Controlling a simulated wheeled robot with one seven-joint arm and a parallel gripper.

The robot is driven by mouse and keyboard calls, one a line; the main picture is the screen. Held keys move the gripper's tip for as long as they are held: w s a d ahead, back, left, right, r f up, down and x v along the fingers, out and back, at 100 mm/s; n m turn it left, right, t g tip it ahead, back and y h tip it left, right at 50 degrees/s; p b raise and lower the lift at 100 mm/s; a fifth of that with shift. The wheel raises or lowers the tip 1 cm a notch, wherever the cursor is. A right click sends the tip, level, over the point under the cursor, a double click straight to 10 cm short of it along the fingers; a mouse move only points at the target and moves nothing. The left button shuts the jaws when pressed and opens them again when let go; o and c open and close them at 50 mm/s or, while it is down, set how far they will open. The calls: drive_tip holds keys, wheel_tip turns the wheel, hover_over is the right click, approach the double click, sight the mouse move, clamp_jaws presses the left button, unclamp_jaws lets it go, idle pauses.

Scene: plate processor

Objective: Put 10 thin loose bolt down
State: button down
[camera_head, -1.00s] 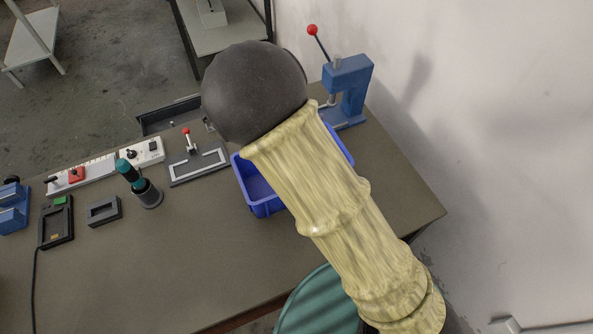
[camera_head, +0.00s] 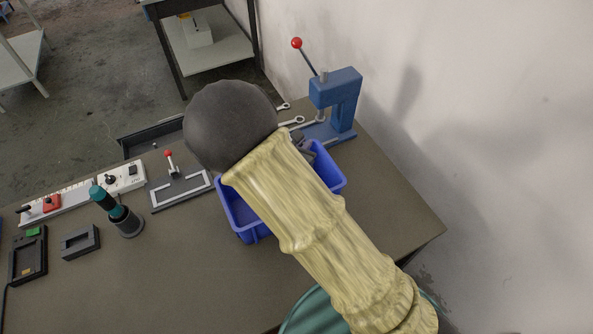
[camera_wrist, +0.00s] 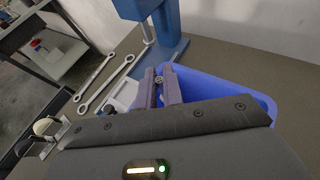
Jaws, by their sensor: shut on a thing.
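My gripper (camera_wrist: 160,77) is shut on a small grey bolt (camera_wrist: 159,81), whose round end shows between the fingertips in the wrist view. The fingers are at the edge of the blue bin (camera_wrist: 264,99), on its side towards the blue press; whether they touch it I cannot tell. In the head view the blue bin (camera_head: 239,220) is partly covered by my arm, and my dark gripper (camera_head: 304,143) shows just past its far rim. The bolt is hidden there. The bin's contents are mostly hidden.
A blue press (camera_head: 337,98) with a red-knobbed lever stands behind the bin. Wrenches (camera_wrist: 120,83) lie beside it. A clamp fixture (camera_head: 181,188), a teal-handled tool (camera_head: 121,214) and a black tray (camera_head: 150,136) are to the left. The table's right part is clear.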

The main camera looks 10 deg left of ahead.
drive_tip(key=shift+f, duration=1.35)
wheel_tip(320, 180, down, 4)
drive_tip(key=shift+f, duration=0.1)
drive_tip(key=shift+f, duration=0.35)
drive_tip(key=shift+f+b, duration=0.3)
drive_tip(key=shift+b, duration=0.05)
